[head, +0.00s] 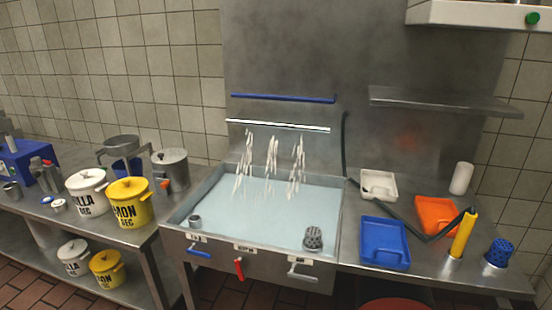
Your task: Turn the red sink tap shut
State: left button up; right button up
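The red tap handle (239,268) is on the front face of the sink (265,259), in the middle of a row of three. It points steeply down. The blue handle (199,251) to its left and the white handle (302,272) to its right lie closer to level. Water fills the basin, and several white streams (271,155) fall into it below a pale bar (278,125) on the back wall. Neither of my grippers is in the head view.
A small metal cup (195,222) and a perforated cup (313,238) are at the sink. The left counter holds a white bucket (87,192) and a yellow bucket (130,203). Blue (385,243) and orange (437,216) trays lie right. The space before the handles looks clear.

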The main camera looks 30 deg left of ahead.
aim_at(237, 263)
jog(key=u, duration=1.2)
